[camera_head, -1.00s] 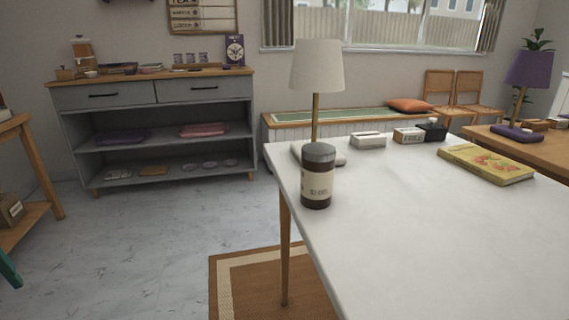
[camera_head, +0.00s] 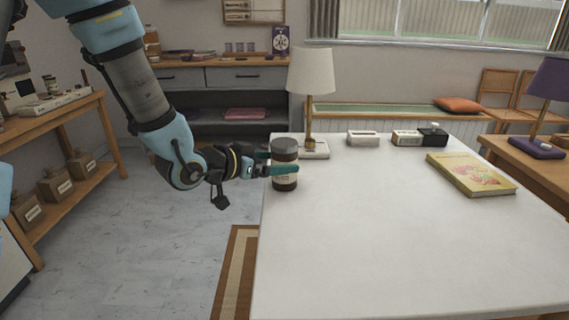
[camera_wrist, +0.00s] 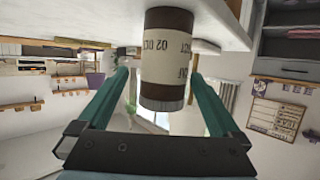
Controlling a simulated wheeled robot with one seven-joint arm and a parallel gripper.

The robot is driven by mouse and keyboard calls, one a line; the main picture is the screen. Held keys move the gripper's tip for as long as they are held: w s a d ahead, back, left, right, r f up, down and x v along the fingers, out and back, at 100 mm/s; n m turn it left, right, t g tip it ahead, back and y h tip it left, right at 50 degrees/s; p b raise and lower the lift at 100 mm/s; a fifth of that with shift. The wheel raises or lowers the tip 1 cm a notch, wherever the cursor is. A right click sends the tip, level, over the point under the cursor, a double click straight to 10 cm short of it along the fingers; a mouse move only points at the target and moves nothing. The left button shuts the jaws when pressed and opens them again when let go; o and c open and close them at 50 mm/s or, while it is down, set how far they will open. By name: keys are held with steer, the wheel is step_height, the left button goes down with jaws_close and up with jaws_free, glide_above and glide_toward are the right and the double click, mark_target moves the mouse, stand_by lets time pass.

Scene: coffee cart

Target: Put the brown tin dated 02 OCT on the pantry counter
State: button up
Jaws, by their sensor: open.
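The brown tin (camera_head: 284,165) has a grey lid and a cream label and stands upright near the left edge of the white table (camera_head: 400,240). In the wrist view the tin (camera_wrist: 166,65) appears upside down, and its label reads 02 OCT. My gripper (camera_head: 278,165) reaches in from the left at the tin's height. Its two green fingers (camera_wrist: 160,85) are open, one on each side of the tin, with gaps showing between them and it. The tin still rests on the table.
A lamp (camera_head: 310,80) stands just behind the tin. A yellow book (camera_head: 470,173), a white box (camera_head: 362,138) and a black item (camera_head: 432,136) lie farther right. A wooden shelf (camera_head: 60,112) with labelled jars is at left, a grey cabinet (camera_head: 220,78) behind.

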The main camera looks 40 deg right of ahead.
steer(key=shift+w+x, duration=0.2)
steer(key=shift+x, duration=1.55)
steer(key=shift+w+x, duration=0.15)
steer(key=shift+x, duration=1.65)
steer(key=shift+c, duration=0.2)
steer(key=c, duration=1.5)
steer(key=shift+r, duration=0.1)
jaws_close()
steer(key=shift+r+p, duration=0.1)
steer(key=shift+p, duration=0.2)
